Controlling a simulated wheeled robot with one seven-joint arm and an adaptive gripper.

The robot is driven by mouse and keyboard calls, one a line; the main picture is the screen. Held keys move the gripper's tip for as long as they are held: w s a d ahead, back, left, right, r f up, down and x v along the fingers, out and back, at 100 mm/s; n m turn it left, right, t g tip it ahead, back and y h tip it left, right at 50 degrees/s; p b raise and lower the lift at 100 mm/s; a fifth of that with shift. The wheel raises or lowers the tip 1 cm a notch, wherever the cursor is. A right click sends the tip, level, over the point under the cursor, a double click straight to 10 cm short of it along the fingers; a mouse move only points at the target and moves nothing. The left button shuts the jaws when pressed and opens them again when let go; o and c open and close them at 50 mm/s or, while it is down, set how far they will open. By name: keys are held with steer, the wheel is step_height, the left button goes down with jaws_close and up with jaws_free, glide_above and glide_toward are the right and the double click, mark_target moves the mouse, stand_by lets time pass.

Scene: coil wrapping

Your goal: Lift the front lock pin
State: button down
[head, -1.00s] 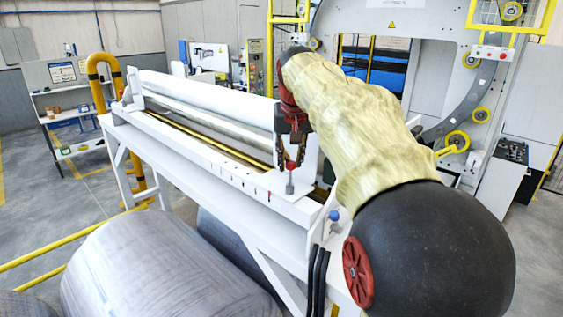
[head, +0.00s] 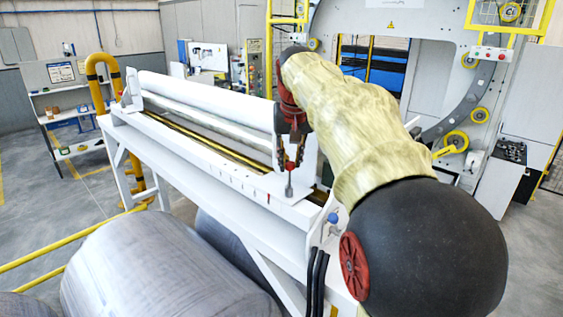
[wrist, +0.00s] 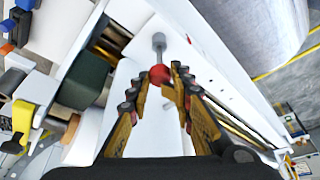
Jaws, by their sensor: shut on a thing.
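The front lock pin is a grey metal pin (head: 289,188) with a red ball knob (head: 291,167), standing upright at the near end plate of the white frame. In the wrist view the red knob (wrist: 160,74) sits between my fingertips, with the grey shank (wrist: 158,42) beyond it. My gripper (head: 290,158) points down over the pin and is shut on its knob. In the wrist view both fingers of my gripper (wrist: 161,76) flank the knob. How far the pin sits in its hole cannot be told.
The white frame (head: 215,173) carries a long white roll (head: 205,97). Large grey coils (head: 150,265) lie below in front. A big ring machine (head: 440,45) stands behind on the right. A yellow rail (head: 50,246) crosses the floor at left.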

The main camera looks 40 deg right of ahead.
steer(key=shift+d+r, duration=0.1)
steer(key=shift+r, duration=0.8)
steer(key=c, duration=2)
jaws_free()
steer(key=shift+o, duration=1.3)
steer(key=shift+s+d, duration=0.15)
steer(key=shift+o, duration=0.6)
steer(key=shift+r, duration=0.1)
steer(key=v, duration=1.2)
steer(key=shift+s, duration=0.2)
